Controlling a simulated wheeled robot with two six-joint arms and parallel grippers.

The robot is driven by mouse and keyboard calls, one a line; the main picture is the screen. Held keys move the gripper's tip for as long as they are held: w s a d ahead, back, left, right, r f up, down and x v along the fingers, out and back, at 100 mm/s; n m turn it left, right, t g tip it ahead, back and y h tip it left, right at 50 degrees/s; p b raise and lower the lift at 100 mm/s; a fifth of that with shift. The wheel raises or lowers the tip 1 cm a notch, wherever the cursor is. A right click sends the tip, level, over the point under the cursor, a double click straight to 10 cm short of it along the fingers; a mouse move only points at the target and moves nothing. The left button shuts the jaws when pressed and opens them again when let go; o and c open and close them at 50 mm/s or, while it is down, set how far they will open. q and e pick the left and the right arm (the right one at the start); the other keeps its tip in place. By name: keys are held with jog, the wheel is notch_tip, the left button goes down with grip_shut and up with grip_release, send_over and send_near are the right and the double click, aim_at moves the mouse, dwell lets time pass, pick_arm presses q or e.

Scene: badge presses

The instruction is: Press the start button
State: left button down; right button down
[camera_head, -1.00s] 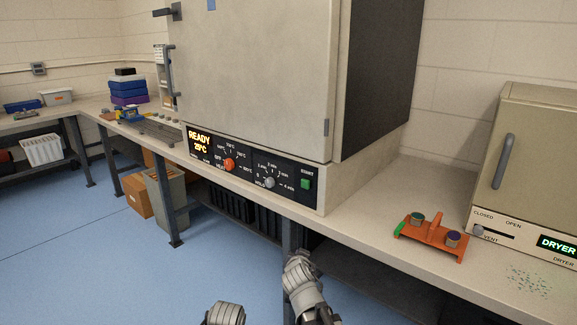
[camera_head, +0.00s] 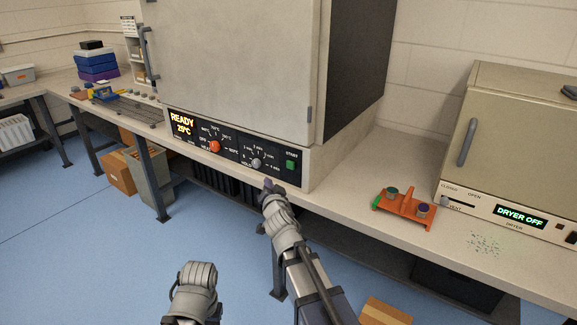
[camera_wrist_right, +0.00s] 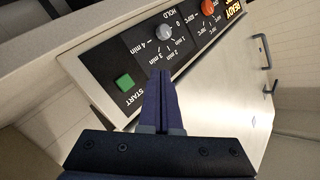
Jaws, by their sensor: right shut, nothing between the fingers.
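The green start button (camera_head: 291,165) sits at the right end of the black control panel (camera_head: 232,152) on the front of the large oven, below the word START. In the right wrist view the start button (camera_wrist_right: 124,82) is just left of my fingertips. My right gripper (camera_head: 271,186) is shut and empty, in front of the panel, below and left of the button and apart from it in the head view. Its closed fingers (camera_wrist_right: 160,95) point towards the panel in the right wrist view. My left arm shows at the bottom, but its fingers are hidden.
A grey hold knob (camera_head: 256,162) and an orange heat knob (camera_head: 214,146) are left of the button. The oven (camera_head: 235,70) stands on the bench. An orange holder (camera_head: 405,208) and a dryer (camera_head: 510,140) are to the right.

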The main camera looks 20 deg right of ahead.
aim_at(286, 164)
jog(key=shift+w+d, duration=0.1)
jog(key=w+d, duration=0.5)
jog(key=d, duration=0.1)
jog(key=shift+d, duration=0.4)
jog(key=shift+w+d, duration=0.1)
jog(key=shift+w, duration=0.1)
dwell(1.9)
jog(key=shift+w+d, duration=0.15)
jog(key=shift+d, duration=0.1)
jog(key=shift+w+d, duration=0.3)
jog(key=shift+d, duration=0.05)
dwell(0.7)
dwell(0.3)
jog(key=shift+s+a, duration=0.55)
jog(key=shift+a, duration=0.15)
